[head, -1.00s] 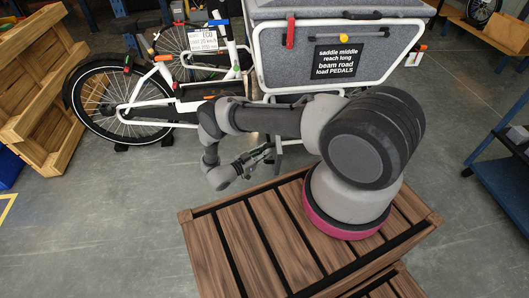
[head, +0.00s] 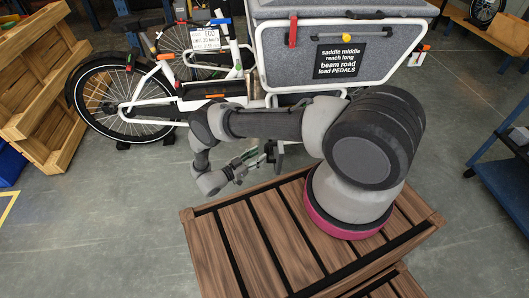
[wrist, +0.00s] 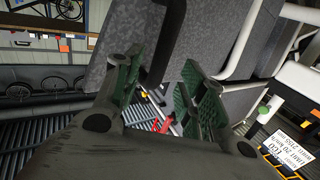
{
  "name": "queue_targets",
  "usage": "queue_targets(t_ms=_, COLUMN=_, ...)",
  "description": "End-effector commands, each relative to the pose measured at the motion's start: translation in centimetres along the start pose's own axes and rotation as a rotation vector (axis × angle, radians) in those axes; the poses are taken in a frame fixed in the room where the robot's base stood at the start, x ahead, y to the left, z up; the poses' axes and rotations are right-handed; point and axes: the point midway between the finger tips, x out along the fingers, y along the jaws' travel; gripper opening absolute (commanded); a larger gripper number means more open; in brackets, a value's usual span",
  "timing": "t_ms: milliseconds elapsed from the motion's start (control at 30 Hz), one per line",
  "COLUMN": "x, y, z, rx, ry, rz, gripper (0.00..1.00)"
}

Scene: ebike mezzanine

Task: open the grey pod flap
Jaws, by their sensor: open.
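The grey pod (head: 410,45) stands behind my arm in the head view, with a white tube frame around its front face. I cannot tell for certain which panel is the flap; the sloped grey front panel (head: 300,62) carries a black text sign. My gripper (head: 256,160) is low in front of the pod and left of my arm's base. In the wrist view my gripper (wrist: 163,88) is open, with green-lined fingers apart. A dark curved bar (wrist: 160,45) shows between and beyond the fingers, against a grey speckled panel (wrist: 125,40). I cannot tell whether the fingers touch it.
A red latch (head: 293,32) and a yellow knob (head: 355,36) sit on the pod front. A white bike (head: 150,95) stands at left, beside a wooden crate (head: 45,90). A blue cart (head: 500,165) is at right.

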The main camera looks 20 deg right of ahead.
Motion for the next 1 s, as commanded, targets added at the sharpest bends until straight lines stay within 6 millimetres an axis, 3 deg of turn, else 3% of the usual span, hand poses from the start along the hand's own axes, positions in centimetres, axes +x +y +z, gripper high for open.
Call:
queue_targets(t_ms=100, x=-2.8, y=0.0, z=0.1, rx=0.001, ry=-0.001, rz=-0.003, gripper=0.41)
queue_targets(t_ms=333, x=-6.1, y=0.0, z=0.0, rx=0.001, ry=-0.001, rz=-0.001, gripper=0.41)
queue_targets(t_ms=1000, x=-6.7, y=-0.1, z=0.3, rx=0.012, ry=-0.012, rz=-0.003, gripper=0.41)
